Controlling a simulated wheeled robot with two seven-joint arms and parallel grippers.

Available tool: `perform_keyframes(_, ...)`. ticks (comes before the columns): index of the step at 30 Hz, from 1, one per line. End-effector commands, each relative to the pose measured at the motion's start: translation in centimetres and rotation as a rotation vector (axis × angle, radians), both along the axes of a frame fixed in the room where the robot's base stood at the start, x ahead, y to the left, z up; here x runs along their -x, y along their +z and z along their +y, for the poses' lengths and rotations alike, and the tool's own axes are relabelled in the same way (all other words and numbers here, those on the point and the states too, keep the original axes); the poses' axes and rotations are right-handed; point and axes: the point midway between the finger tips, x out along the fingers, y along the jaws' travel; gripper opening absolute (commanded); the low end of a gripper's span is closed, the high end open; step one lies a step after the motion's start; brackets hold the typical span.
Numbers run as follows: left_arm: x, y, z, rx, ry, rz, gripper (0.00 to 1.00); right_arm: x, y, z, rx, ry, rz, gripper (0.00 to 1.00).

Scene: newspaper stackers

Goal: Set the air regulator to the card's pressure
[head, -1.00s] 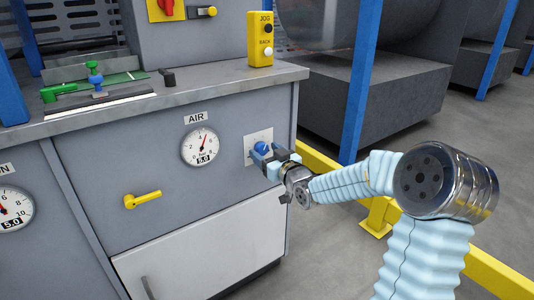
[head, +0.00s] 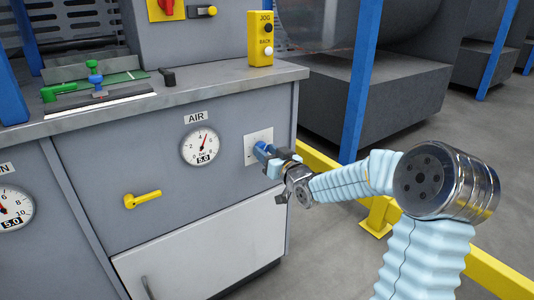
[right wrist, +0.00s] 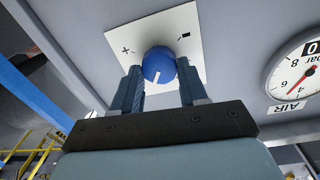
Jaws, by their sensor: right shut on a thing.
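The blue regulator knob (right wrist: 158,62) with a white pointer line sits on a white plate (right wrist: 125,27) marked plus and minus, seen in the right wrist view. The plate also shows in the head view (head: 259,138). My right gripper (head: 264,152) is shut on the knob, one finger on each side, and mostly hides it in the head view. The round AIR gauge (head: 200,147) left of the plate has a red needle a little right of upright, and its readout shows 5.0. The gauge is partly in the right wrist view (right wrist: 300,74). My left gripper is not in view. I see no readable card.
A yellow lever handle (head: 142,199) sticks out below the gauge. A second gauge (head: 12,208) is cut off at the left edge. A yellow JOG/BACK button box (head: 260,42) stands on the worktop. A yellow rail (head: 318,164) runs behind my right arm.

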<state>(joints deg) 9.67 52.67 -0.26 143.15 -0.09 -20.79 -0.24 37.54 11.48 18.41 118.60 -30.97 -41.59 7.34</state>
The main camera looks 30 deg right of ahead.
Motion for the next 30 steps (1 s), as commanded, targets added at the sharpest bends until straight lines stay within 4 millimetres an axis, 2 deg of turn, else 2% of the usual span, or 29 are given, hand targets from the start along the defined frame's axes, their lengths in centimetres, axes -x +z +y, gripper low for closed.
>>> perform_keyframes(15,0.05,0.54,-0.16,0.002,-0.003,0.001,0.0,0.02,0.0,-0.14,-0.309,-0.002,0.027,0.12)
perform_keyframes(30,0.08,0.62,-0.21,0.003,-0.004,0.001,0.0,0.02,-0.07,-0.16,-0.366,-0.002,0.031,0.12)
